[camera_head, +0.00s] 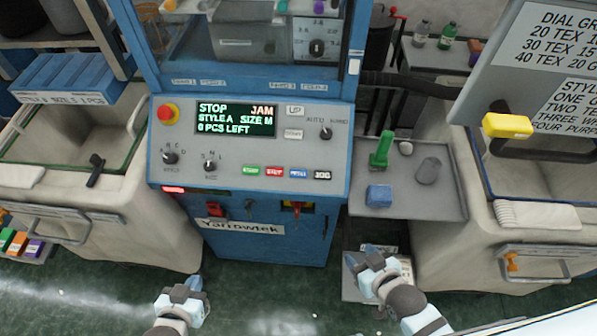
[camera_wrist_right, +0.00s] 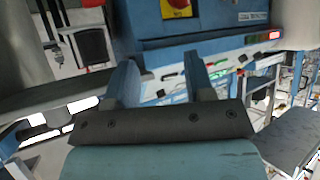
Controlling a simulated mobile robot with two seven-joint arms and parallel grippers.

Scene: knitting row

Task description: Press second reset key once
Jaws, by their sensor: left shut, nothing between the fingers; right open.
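A blue machine carries a grey slanted control panel (camera_head: 228,150) in the head view. The blue key's label is too small to read surely; no second reset key can be told apart. The screen (camera_head: 235,119) reads STOP, JAM, STYLE A, SIZE M. My left gripper (camera_head: 186,289) is shut and empty, low in front of the machine. My right gripper (camera_head: 364,260) is open and empty, below the panel's right; its fingers show in the right wrist view (camera_wrist_right: 162,82).
A red stop button (camera_head: 165,113) and knobs share the panel. Right of it, a grey tray (camera_head: 440,205) holds a green spool (camera_head: 381,150), a blue block (camera_head: 379,195) and grey pieces. Pale bins flank the machine. A hinged sign board (camera_head: 490,80) overhangs at right.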

